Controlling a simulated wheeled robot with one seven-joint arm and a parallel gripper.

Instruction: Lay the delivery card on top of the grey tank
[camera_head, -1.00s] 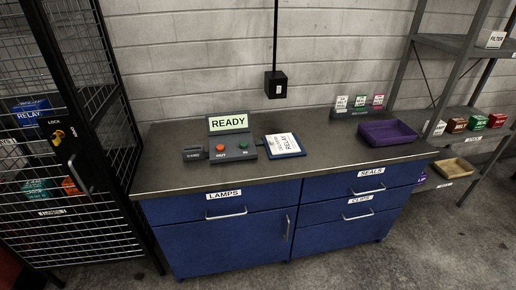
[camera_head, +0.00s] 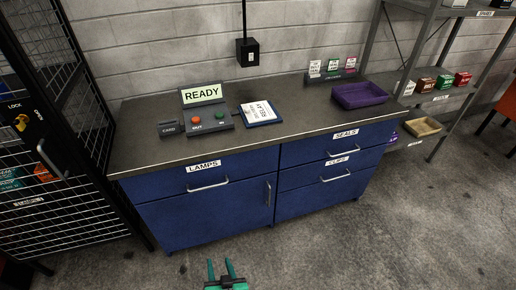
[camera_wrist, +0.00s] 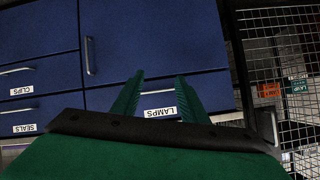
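I cannot single out the delivery card for sure. A white sheet with printing that seems to read RELAY lies on a blue board (camera_head: 274,122) on the counter. I see no grey tank that I can make out. My gripper (camera_head: 220,264) is low in front of the blue cabinet, apart from it. In the wrist view its green fingers (camera_wrist: 160,80) are spread with nothing between them.
The counter (camera_head: 290,140) carries a control box with a READY screen (camera_head: 202,95) and a purple tray (camera_head: 361,96). A mesh cage (camera_head: 75,200) stands left, a shelf with small boxes (camera_head: 442,84) right. The floor in front is clear.

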